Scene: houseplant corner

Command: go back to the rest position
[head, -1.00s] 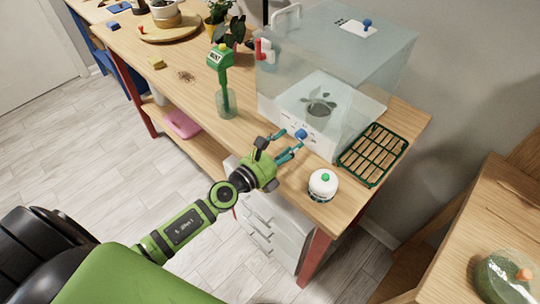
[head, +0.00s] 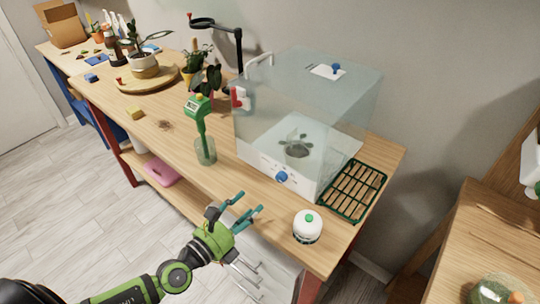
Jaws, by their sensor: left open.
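My left gripper (head: 243,211) is open and empty. Its two teal fingers point up and right, over or just off the front edge of the wooden bench (head: 262,190). It is below the clear box (head: 305,110) with the blue knob (head: 281,177) and apart from it. A white round bottle with a green cap (head: 307,227) stands to the right of the fingers. My right gripper is not in view.
A glass with a green meter (head: 205,150) stands left of the box. A green-rimmed slatted tray (head: 354,192) lies right of it. Potted plants (head: 145,62) stand further back. A second wooden surface (head: 452,262) is at the right. Open floor lies at the left.

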